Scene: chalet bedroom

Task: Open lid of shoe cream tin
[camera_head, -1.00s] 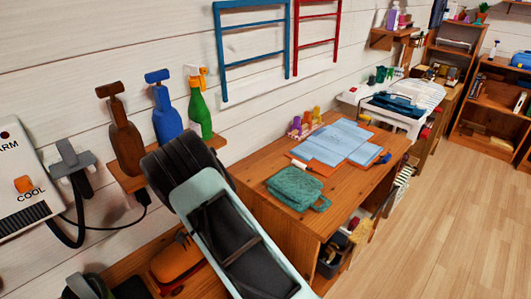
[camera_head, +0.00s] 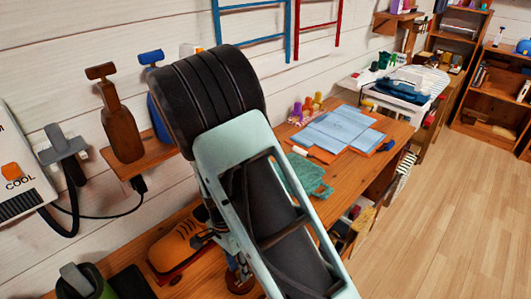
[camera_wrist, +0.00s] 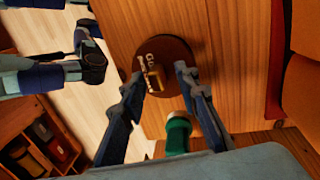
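The shoe cream tin (camera_wrist: 172,48) is a round dark brown tin with pale lettering on its lid, lying on the wooden bench in the wrist view. A small yellowish piece (camera_wrist: 153,82) shows on it near the lettering. Its lower edge also shows below my arm in the head view (camera_head: 240,284). My gripper (camera_wrist: 161,72) is open, with its blue fingers on either side of the tin's near part. I cannot tell whether they touch it. In the head view my arm hides most of the gripper.
An orange shoe (camera_head: 178,246) lies left of the tin. A teal cloth (camera_head: 305,176) and blue sheets (camera_head: 340,133) lie on the desk. A brown bottle (camera_head: 120,125) stands on the wall shelf.

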